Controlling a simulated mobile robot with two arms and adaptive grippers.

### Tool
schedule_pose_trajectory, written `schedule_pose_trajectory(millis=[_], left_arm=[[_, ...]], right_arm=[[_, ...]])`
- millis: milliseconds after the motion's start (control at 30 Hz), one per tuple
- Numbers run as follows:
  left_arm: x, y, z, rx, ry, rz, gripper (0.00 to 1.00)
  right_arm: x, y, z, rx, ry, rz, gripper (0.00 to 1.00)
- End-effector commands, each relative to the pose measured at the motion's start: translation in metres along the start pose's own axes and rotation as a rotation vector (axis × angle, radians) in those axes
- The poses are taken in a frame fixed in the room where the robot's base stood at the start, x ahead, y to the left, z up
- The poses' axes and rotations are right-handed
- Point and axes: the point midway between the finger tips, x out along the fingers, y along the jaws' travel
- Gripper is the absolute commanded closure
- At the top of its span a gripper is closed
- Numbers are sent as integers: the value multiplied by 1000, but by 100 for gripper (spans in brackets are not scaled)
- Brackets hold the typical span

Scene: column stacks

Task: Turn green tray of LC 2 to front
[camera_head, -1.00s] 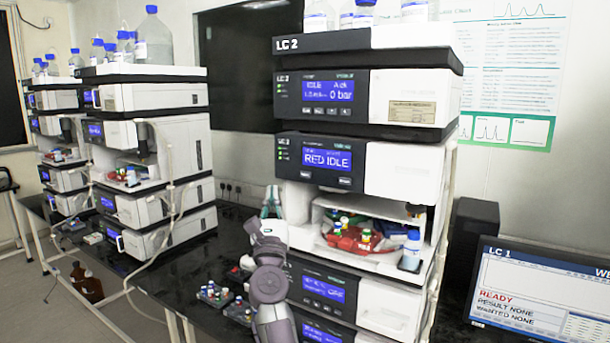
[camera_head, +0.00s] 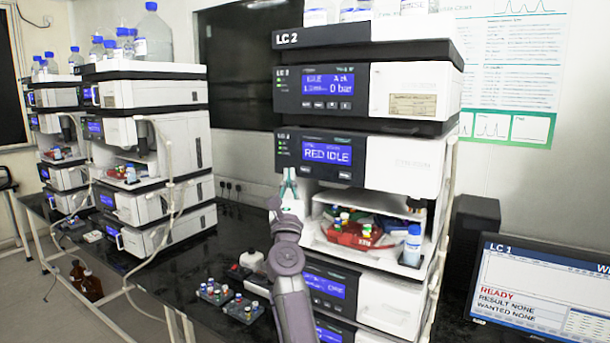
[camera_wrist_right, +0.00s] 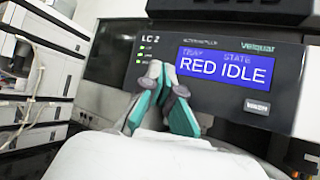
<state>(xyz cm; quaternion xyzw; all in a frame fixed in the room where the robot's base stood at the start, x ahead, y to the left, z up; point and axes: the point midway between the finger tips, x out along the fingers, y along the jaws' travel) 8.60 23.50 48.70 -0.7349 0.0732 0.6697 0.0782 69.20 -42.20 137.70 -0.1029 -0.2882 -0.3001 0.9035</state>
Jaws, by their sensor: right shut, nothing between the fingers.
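The LC 2 stack (camera_head: 415,165) stands at centre right in the head view. Its sampler display (camera_head: 327,153) reads RED IDLE, also in the right wrist view (camera_wrist_right: 226,68). A red tray part (camera_head: 352,238) with several vials faces the front of the open bay below. A blue-green part shows behind it; whether it is the green tray I cannot tell. My right gripper (camera_head: 288,178) is shut and empty, at the left edge of the sampler. In the wrist view its fingertips (camera_wrist_right: 164,66) lie just left of the display. Contact with the panel is unclear.
A white bottle (camera_head: 412,247) stands at the bay's right side. Vial racks (camera_head: 240,308) lie on the dark bench (camera_head: 190,285) left of my arm. A monitor (camera_head: 545,290) labelled LC 1 stands at the right. Other stacks (camera_head: 155,150) stand at the left.

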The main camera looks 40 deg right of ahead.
Motion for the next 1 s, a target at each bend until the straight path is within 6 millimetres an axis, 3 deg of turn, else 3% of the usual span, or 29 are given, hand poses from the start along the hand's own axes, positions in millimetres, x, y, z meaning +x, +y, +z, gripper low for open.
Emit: schedule_pose_trajectory(millis=[133, 400, 1000], left_arm=[[13, 0, 1, 0, 0, 0, 100], [21, 0, 2, 0, 0, 0, 100], [20, 1, 2, 1, -1, 0, 100]], right_arm=[[12, -11, -12, -1, -1, -3, 100], [25, -19, -19, 0, 0, -1, 100], [26, -20, -19, 0, 0, -1, 100]])
